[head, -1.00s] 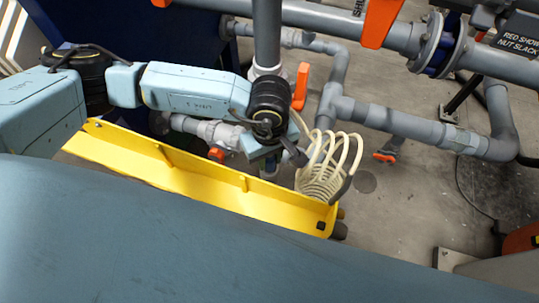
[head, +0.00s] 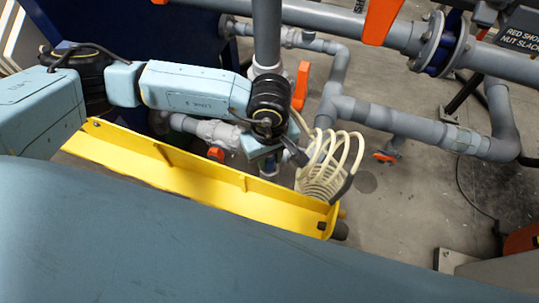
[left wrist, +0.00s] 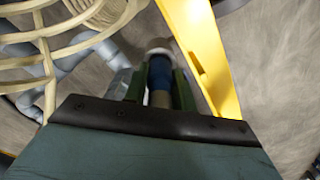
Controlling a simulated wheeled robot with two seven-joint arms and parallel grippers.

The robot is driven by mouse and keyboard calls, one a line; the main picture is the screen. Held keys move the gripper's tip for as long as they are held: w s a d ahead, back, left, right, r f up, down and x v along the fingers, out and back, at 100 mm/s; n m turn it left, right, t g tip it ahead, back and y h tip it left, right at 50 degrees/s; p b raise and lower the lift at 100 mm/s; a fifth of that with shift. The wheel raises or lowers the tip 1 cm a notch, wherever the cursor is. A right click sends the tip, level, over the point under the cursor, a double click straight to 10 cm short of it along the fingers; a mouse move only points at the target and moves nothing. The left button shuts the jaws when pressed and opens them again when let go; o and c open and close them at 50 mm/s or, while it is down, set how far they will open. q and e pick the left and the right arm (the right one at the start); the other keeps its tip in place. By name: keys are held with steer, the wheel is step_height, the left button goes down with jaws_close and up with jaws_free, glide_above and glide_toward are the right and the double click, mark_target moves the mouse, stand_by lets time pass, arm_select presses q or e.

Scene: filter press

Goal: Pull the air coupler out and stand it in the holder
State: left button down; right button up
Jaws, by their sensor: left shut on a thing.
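My left gripper (head: 270,166) is beside the far edge of the yellow rail, near its right end. In the left wrist view, its two green fingers (left wrist: 159,88) are shut on a blue cylindrical body, which I take to be the air coupler (left wrist: 160,70). A pale collar shows beyond the blue part and a grey-tan section shows between the fingers. In the head view the wrist hides the coupler. A cream coiled hose (head: 322,178) hangs just right of the gripper. I cannot make out the holder for certain. My right gripper is not in view.
The yellow rail (head: 190,173) runs close beside the gripper; it also shows in the left wrist view (left wrist: 205,50). Grey pipes (head: 400,121) and orange valve handles (head: 301,85) stand behind and to the right. Open concrete floor (head: 400,205) lies to the right.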

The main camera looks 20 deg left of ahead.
arm_select(q)
steer(key=shift+f+b, duration=0.9)
steer(key=shift+f, duration=0.1)
steer(key=c, duration=1.1)
jaws_free()
steer(key=shift+o, duration=0.2)
step_height(320, 180, up, 14)
steer(key=shift+f, duration=0.25)
